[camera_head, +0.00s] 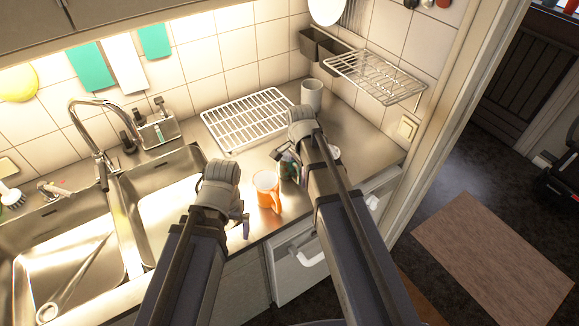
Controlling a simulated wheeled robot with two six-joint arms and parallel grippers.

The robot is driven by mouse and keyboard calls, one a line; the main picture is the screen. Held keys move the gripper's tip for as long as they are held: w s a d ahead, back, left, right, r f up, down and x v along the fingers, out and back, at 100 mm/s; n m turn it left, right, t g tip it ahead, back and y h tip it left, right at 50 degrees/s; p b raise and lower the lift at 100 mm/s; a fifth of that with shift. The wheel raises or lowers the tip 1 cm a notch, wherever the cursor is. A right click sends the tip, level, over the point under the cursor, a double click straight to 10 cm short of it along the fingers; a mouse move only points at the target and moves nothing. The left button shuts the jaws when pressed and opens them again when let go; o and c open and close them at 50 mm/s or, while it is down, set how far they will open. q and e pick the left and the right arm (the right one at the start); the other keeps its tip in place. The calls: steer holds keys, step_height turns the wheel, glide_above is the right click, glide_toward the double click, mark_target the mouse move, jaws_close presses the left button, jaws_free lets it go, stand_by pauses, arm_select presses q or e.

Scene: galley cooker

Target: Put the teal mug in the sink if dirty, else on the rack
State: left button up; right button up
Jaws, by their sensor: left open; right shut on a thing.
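My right gripper (285,158) is over the counter and shut on the teal mug (288,171). Only a small dark teal part of it shows; my arm hides the rest, and I cannot see whether it is dirty. A white wire rack (236,142) lies on the counter behind the gripper. The metal sink (195,156) has two basins and is to the left. My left gripper (242,224) is open and empty near the counter's front edge, left of an orange mug.
The orange mug (266,192) stands close left of the teal mug. A pale cup (312,94) stands right of the rack, and a whitish thing (335,152) is partly behind my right arm. A wire shelf (375,78) juts from the wall. The tap (92,104) rises behind the sink.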

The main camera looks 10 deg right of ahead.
jaws_close()
arm_select(q)
steer(key=shift+r, duration=0.15)
arm_select(e)
steer(key=shift+r, duration=0.15)
step_height(320, 180, up, 10)
steer(key=p, duration=1)
arm_select(q)
step_height(320, 180, up, 10)
arm_select(e)
steer(key=shift+f, duration=0.2)
